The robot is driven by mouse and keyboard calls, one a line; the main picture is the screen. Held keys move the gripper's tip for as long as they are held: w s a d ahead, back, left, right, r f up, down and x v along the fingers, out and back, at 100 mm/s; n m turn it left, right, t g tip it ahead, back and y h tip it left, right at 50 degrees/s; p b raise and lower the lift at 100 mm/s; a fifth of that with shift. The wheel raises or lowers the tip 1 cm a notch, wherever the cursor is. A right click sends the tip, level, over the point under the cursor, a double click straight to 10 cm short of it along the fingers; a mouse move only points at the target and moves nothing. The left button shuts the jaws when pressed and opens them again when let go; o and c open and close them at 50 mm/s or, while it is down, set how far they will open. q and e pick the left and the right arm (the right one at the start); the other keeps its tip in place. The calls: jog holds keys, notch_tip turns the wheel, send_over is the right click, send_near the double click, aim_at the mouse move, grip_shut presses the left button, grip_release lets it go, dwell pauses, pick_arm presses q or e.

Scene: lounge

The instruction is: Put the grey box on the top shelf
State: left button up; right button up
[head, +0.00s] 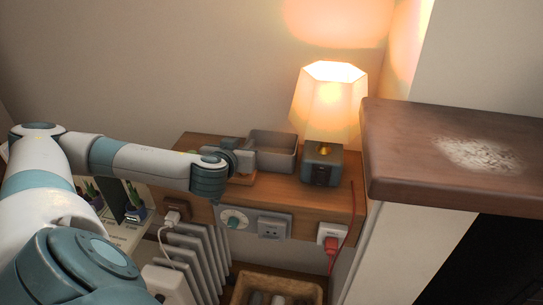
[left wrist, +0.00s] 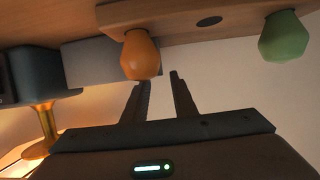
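The grey box (head: 272,152), an open-topped tray, sits on the wooden wall shelf (head: 335,203), left of the lamp. My left gripper (head: 243,158) is just left of the box, over the same shelf. In the left wrist view, which is upside down, its two fingers (left wrist: 160,88) are apart with nothing visibly between them. Part of the grey box (left wrist: 95,68) shows there behind an orange rounded object (left wrist: 141,55). I cannot tell whether the gripper touches anything. My right gripper is out of view.
A lit lamp (head: 330,98) with a dark base stands right of the box. A green rounded object (left wrist: 283,36) is near the orange one. A brown mantel (head: 410,185) juts out at right. Sockets, a red cord (head: 351,215) and a radiator (head: 200,250) are below.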

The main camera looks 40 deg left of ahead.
aim_at(247, 140)
pick_arm(q)
jog(key=shift+w+a, duration=0.1)
jog(key=shift+w, duration=0.05)
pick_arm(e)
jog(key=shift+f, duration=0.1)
pick_arm(q)
jog(key=p+x, duration=0.1)
jog(key=x, duration=0.3)
jog(key=shift+a, duration=0.15)
jog(key=shift+w+a+f, duration=0.25)
jog(key=shift+w, duration=0.15)
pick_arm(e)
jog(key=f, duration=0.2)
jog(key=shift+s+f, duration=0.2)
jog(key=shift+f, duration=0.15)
pick_arm(q)
grip_shut()
